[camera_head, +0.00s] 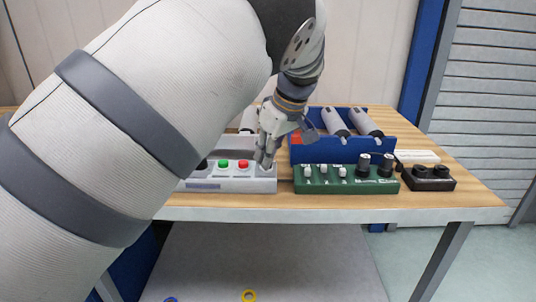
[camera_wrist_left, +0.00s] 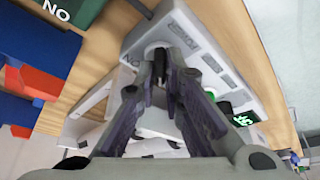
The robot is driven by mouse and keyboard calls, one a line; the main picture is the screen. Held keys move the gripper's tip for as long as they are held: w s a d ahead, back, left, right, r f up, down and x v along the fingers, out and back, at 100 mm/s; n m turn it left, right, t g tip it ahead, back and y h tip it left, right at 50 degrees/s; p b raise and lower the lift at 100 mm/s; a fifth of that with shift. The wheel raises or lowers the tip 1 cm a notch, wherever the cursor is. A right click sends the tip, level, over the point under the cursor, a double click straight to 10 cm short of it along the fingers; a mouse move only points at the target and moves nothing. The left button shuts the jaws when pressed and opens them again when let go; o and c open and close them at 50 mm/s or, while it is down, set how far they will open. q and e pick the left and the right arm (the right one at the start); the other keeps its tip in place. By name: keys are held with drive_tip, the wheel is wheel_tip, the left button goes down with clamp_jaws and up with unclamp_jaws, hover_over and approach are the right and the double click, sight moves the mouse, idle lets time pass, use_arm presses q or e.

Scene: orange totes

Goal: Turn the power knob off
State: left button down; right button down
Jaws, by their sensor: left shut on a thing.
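A light grey control box (camera_head: 230,184) stands on the wooden table, with a green button (camera_head: 223,163) and a red button (camera_head: 243,163) on top. My left gripper (camera_head: 265,164) reaches down to the right end of this box. In the left wrist view, its fingers (camera_wrist_left: 160,72) are shut on a small dark knob (camera_wrist_left: 158,70) on the grey box (camera_wrist_left: 197,40). The fingers hide most of the knob, so I cannot tell its setting. A green button (camera_wrist_left: 223,107) also shows there. My right gripper is not in view.
A green box (camera_head: 347,186) with several knobs stands just right of the grey box, with a small dark box (camera_head: 428,183) beyond it. A blue bin (camera_head: 345,151) with grey cylinders stands behind. My left arm covers the table's left side.

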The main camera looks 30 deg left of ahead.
use_arm(q)
drive_tip(key=shift+f, duration=0.1)
drive_tip(key=c, duration=1.7)
unclamp_jaws()
drive_tip(key=v, duration=1.2)
